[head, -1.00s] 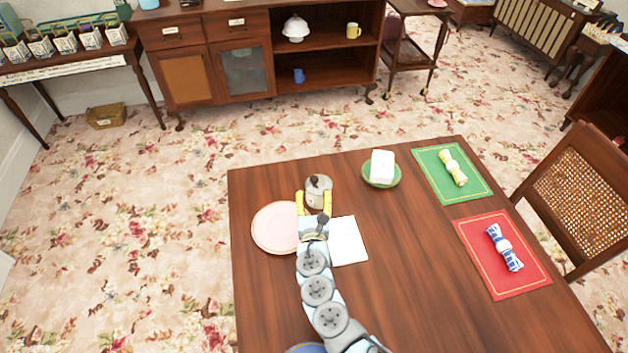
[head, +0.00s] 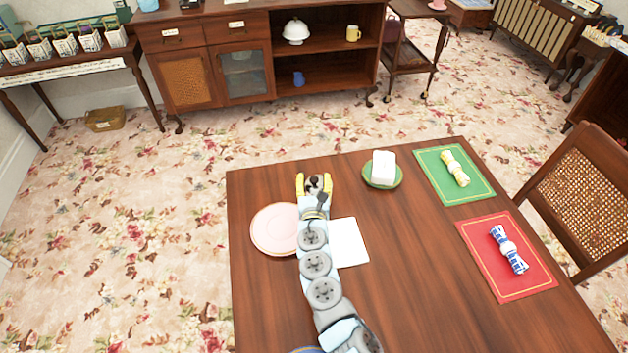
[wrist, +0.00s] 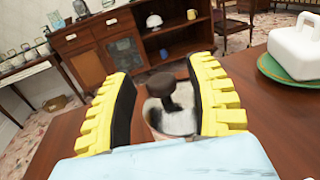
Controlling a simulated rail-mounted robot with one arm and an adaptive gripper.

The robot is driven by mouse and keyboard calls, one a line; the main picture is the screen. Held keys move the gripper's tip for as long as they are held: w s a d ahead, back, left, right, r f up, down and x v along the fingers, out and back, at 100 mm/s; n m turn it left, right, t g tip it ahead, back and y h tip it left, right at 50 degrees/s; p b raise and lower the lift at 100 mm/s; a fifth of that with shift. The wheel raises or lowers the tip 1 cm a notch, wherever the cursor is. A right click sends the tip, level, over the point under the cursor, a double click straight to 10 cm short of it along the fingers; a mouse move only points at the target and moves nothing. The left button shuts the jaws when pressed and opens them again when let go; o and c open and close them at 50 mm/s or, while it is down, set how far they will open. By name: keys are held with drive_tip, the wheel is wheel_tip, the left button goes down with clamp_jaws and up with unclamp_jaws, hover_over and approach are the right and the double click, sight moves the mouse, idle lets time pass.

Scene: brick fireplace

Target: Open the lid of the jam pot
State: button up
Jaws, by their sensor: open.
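The jam pot (wrist: 172,118) stands on the wooden table, between the fingers of my gripper in the wrist view. It has a pale, shiny lid with a dark knob (wrist: 162,86) on top. In the head view the pot (head: 316,183) is mostly hidden by my gripper. My gripper (head: 314,180) has yellow, ribbed fingers, also large in the wrist view (wrist: 166,95). The fingers are open, one on each side of the lid and knob. I cannot tell whether either finger touches the pot.
A pink plate (head: 272,230) and a white sheet (head: 349,244) lie beside my arm. A white butter block or cover sits on a green dish (head: 368,181) to the right. Green (head: 436,188) and red (head: 478,250) mats with rolled napkins lie further right. The table's far edge is close behind the pot.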

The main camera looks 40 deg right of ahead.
clamp_jaws()
idle(0.6)
